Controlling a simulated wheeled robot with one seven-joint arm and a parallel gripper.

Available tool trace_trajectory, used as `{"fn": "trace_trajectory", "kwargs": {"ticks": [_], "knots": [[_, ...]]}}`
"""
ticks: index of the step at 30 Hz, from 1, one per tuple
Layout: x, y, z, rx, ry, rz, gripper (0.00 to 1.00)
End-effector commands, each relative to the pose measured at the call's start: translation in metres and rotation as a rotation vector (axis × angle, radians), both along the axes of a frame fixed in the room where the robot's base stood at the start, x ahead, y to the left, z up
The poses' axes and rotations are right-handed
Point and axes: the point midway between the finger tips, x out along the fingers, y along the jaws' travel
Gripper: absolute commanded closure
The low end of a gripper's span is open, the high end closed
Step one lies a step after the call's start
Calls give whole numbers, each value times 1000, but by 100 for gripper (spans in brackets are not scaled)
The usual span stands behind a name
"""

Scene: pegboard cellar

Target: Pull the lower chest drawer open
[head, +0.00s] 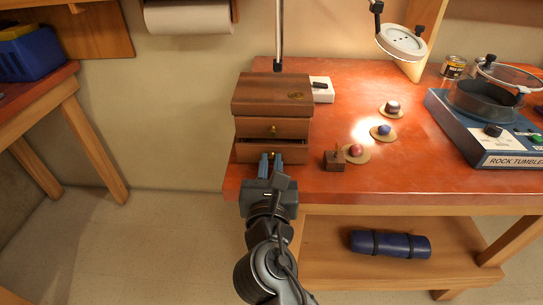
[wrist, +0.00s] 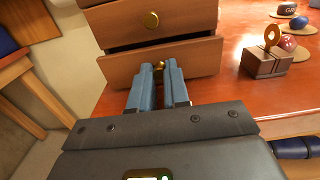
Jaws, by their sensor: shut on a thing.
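The wooden chest (head: 272,95) stands on the red bench top near its left end. Its lower drawer (head: 295,153) is pulled partly out, with a dark gap above its front. The lower drawer front also shows in the wrist view (wrist: 205,55). The upper drawer (head: 272,127) looks closed, with a brass knob (wrist: 151,20). My gripper (head: 271,158) is at the lower drawer's front, its blue fingers shut on the brass knob (wrist: 159,66), which is mostly hidden between them.
A small wooden block with a ring (head: 334,161) stands just right of the drawer. Polished stones on round coasters (head: 384,132) lie further right, before the rock tumbler (head: 485,130). A white box (head: 321,90) sits beside the chest. The floor left of the bench is clear.

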Motion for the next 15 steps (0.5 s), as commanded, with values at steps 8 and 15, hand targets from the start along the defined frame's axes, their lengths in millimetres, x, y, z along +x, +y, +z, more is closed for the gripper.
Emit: {"fn": "trace_trajectory", "kwargs": {"ticks": [8, 15], "knots": [[-60, 0, 1, -4, 3, 3, 100], [-74, 0, 0, 1, 1, 1, 100]]}}
